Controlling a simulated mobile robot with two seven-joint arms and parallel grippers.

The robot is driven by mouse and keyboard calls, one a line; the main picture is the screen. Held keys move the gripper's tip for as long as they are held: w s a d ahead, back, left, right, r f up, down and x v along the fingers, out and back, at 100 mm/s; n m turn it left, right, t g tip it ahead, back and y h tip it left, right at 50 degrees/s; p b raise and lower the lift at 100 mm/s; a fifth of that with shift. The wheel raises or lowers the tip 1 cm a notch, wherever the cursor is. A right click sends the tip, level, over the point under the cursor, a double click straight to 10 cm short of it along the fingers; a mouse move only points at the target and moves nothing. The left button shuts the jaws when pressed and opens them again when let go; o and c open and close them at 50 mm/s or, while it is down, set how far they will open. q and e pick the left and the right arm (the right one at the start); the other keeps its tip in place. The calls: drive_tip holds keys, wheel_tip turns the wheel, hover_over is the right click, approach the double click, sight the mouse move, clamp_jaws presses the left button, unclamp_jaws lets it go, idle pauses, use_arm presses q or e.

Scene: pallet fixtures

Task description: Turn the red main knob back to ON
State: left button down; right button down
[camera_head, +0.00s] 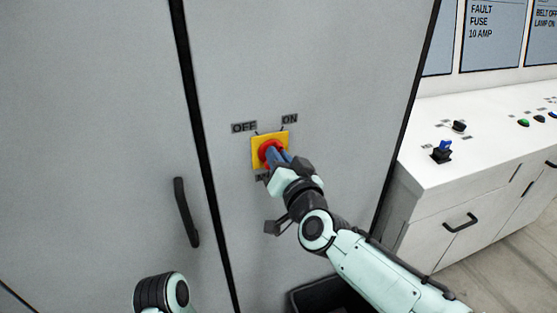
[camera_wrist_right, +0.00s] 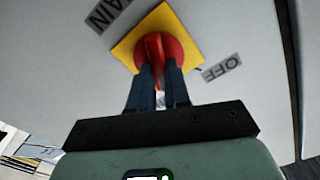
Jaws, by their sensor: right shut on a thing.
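The red main knob (camera_head: 266,149) sits on a yellow square plate (camera_head: 284,137) on the grey cabinet door. An OFF label (camera_head: 244,127) is above left of the plate and an ON label (camera_head: 290,119) above right. My right gripper (camera_head: 277,156) is shut on the knob and hides part of it. In the right wrist view, the two dark fingers stand on either side of the red knob's raised grip (camera_wrist_right: 155,48), with the OFF label (camera_wrist_right: 221,68) at the right. I cannot tell exactly which mark the knob points at. My left gripper is outside the view.
A black door handle (camera_head: 186,212) is left of the knob, beyond a dark door seam. A white console (camera_head: 440,180) with a blue switch (camera_head: 443,147) and buttons stands at the right. A dark bin (camera_head: 318,296) is below my right arm.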

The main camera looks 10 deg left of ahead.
drive_tip(key=shift+m, duration=0.3)
drive_tip(key=c, duration=1.1)
unclamp_jaws()
drive_tip(key=b+v, duration=0.1)
drive_tip(key=v, duration=1.2)
drive_tip(key=shift+s+d, duration=0.15)
